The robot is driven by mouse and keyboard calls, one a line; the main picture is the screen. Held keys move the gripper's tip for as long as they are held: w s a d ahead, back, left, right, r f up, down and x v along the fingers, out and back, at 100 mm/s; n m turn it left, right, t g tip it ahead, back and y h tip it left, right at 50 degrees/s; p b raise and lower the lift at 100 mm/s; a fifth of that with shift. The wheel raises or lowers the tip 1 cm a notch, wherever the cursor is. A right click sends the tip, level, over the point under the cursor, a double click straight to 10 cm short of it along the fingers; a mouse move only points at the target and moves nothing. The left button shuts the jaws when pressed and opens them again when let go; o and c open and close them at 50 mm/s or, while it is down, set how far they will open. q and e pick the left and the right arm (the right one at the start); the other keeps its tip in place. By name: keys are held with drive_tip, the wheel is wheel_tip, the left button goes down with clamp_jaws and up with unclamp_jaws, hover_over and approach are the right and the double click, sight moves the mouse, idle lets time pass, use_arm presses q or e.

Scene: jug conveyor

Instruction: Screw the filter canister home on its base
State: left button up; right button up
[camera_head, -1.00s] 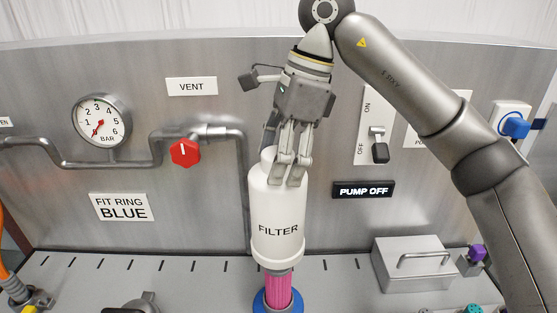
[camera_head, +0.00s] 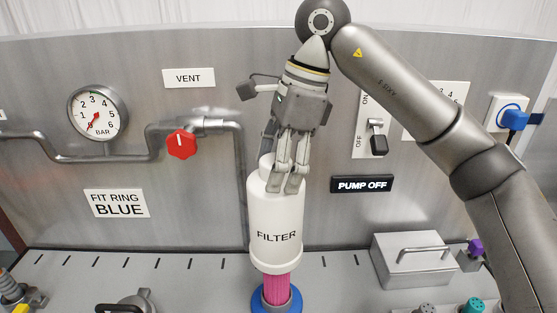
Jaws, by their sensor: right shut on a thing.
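The white filter canister (camera_head: 276,222), labelled FILTER, stands upright over the pink filter element (camera_head: 277,289). The element rises from the base, which shows a blue ring (camera_head: 259,298) at the bottom edge of the view. The canister's lower rim is around the top of the element and apart from the blue ring, with pink showing between them. My right gripper (camera_head: 284,180) comes down from above and is shut on the canister's narrower top. My left gripper is not in view.
A metal box with a handle (camera_head: 413,261) stands on the bench to the right, with a purple knob (camera_head: 476,247) beside it. The red vent valve knob (camera_head: 182,144), pressure gauge (camera_head: 98,113) and pump switch (camera_head: 377,142) are on the panel. A PUMP OFF sign (camera_head: 362,184) is right of the canister.

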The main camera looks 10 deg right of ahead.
wheel_tip(320, 180, down, 4)
drive_tip(key=shift+b, duration=1.25)
wheel_tip(320, 180, down, 10)
drive_tip(key=b, duration=0.7)
drive_tip(key=shift+f+b, duration=0.2)
drive_tip(key=shift+b, duration=0.15)
drive_tip(key=shift+f+b, duration=1.45)
drive_tip(key=shift+f, duration=0.3)
idle(1.0)
drive_tip(key=o, duration=1)
drive_tip(key=shift+c, duration=0.2)
drive_tip(key=c, duration=0.8)
drive_tip(key=shift+f+m+b, duration=0.1)
drive_tip(key=shift+m+b, duration=0.4)
drive_tip(key=shift+m, duration=0.6)
drive_tip(key=shift+a+m+t, duration=0.15)
drive_tip(key=shift+m+t, duration=0.35)
drive_tip(key=shift+m, duration=0.4)
